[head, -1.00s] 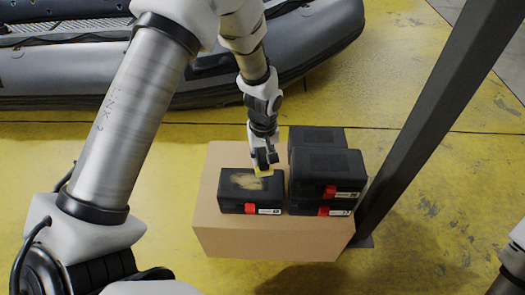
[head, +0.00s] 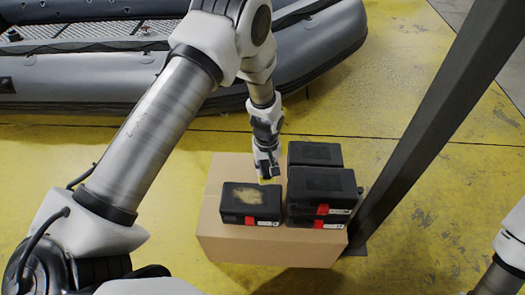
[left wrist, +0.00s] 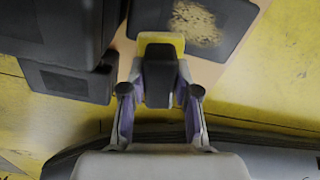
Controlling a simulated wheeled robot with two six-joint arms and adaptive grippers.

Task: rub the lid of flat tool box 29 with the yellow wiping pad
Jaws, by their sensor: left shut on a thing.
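A flat black tool box (head: 230,208) with a red latch sits on the left part of a cardboard box; its label is too small to read. A pale tan dusty patch (head: 248,194) covers the middle of its lid, and also shows in the left wrist view (left wrist: 197,22). My left gripper (head: 267,172) is shut on the yellow wiping pad (left wrist: 160,40), whose dark grip block (left wrist: 160,85) sits between the fingers. The pad is at the lid's far right corner, beside the patch; whether it touches the lid I cannot tell. My right gripper is out of view.
Black tool boxes (head: 320,184) are stacked close on the right, with another (head: 315,153) behind. The cardboard box (head: 262,249) carries them all. A dark slanted post (head: 425,125) stands to the right. A grey inflatable boat (head: 110,92) lies behind.

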